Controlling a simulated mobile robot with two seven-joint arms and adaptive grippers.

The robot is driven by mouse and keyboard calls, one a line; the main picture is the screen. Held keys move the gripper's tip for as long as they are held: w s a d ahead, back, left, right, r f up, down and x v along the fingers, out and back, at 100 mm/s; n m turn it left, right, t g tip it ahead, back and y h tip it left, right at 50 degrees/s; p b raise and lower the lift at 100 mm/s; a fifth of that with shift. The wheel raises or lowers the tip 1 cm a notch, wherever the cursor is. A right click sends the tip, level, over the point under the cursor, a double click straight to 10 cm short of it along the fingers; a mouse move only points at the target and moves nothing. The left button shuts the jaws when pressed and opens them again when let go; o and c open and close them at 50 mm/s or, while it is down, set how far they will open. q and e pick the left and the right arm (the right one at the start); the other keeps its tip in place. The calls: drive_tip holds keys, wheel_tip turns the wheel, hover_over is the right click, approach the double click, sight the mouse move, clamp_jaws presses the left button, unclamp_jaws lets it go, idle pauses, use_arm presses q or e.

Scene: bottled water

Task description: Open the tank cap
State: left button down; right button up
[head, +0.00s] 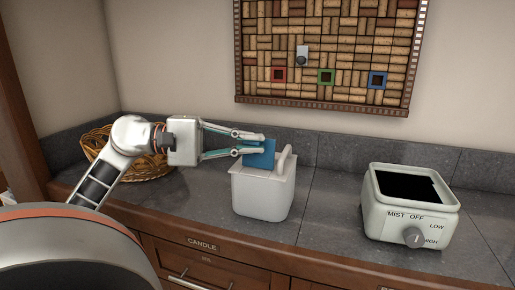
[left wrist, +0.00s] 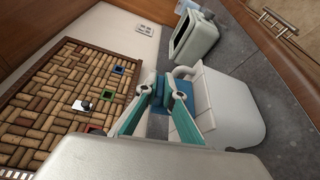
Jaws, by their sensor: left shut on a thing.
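The white tank (head: 262,196) stands upright on the counter, with a raised handle (head: 286,160) at its top right. The blue cap (head: 262,159) is at the top of the tank, its flat face showing. My left gripper (head: 260,143) reaches in from the left and is shut on the cap. In the left wrist view, the cap (left wrist: 181,101) lies between and beyond the fingers, against the white tank (left wrist: 228,108). The fingers hide part of it, and I cannot tell whether its lower edge touches the tank. My right gripper is not in view.
A pale humidifier base (head: 410,208) with an open dark top and a knob stands to the right. A wicker basket (head: 140,165) sits behind my left arm. A cork board (head: 325,50) hangs on the wall. The counter between tank and base is clear.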

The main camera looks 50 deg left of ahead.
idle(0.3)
use_arm(q)
drive_tip(key=c, duration=2.2)
unclamp_jaws()
drive_tip(key=shift+o, duration=0.2)
drive_tip(key=v, duration=1.2)
